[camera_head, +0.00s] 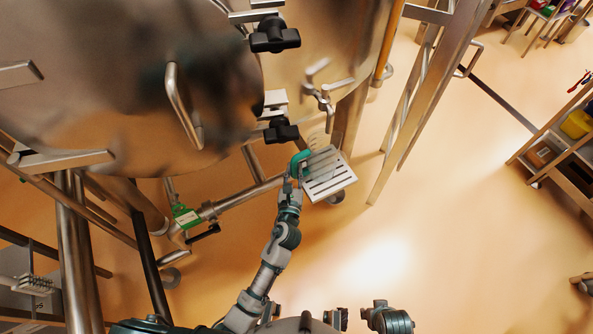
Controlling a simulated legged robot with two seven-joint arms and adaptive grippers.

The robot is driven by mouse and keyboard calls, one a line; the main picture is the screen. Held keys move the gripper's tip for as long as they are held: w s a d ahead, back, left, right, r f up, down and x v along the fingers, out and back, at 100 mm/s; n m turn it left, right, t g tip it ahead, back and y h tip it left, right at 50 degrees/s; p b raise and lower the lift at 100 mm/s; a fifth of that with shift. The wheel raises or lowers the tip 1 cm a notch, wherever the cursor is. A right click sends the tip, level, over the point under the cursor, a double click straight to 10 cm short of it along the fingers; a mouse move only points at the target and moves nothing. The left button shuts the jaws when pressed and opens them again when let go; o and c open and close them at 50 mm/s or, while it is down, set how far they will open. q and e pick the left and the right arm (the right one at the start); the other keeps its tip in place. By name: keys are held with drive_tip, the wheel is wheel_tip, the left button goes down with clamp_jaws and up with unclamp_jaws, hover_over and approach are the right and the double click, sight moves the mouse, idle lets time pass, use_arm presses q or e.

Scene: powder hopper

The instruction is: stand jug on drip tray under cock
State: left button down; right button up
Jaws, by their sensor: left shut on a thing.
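A clear jug (319,151) with a teal handle (300,158) is faint against the slotted metal drip tray (341,186). My left gripper (297,166) is shut on the jug's handle at the tray's left edge. The jug overlaps the back left of the tray in the picture. I cannot tell whether its base touches the slots. The metal cock (325,97) on the vessel's side is beyond the jug, higher in the picture. My right gripper cannot be made out; only parts of my body show at the bottom edge.
The large steel hopper (110,90) fills the upper left, with a bar handle (182,108) and black knobs (275,35). A ladder-like frame (420,100) stands right of the tray.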

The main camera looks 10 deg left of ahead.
use_arm(q)
drive_tip(key=c, duration=1)
unclamp_jaws()
drive_tip(key=shift+a, duration=0.3)
drive_tip(key=shift+c, duration=0.2)
drive_tip(key=shift+d, duration=1.1)
drive_tip(key=s, duration=1.2)
drive_tip(key=s+a+f+n+g+y, duration=0.3)
drive_tip(key=s+a+f+n+g, duration=0.35)
drive_tip(key=a+f+n, duration=0.75)
drive_tip(key=s+f+n+g+h, duration=0.2)
drive_tip(key=s+n+g, duration=0.2)
drive_tip(key=s+n, duration=0.4)
drive_tip(key=s+f+n+g+h, duration=0.1)
drive_tip(key=s+n+g, duration=0.4)
drive_tip(key=s+n, duration=0.3)
drive_tip(key=n, duration=0.3)
drive_tip(key=shift+s+a+f+h, duration=0.3)
drive_tip(key=shift+s+f+h, duration=0.1)
use_arm(e)
drive_tip(key=shift+w+d+f, duration=0.2)
drive_tip(key=shift+w+f, duration=0.2)
drive_tip(key=shift+f, duration=0.3)
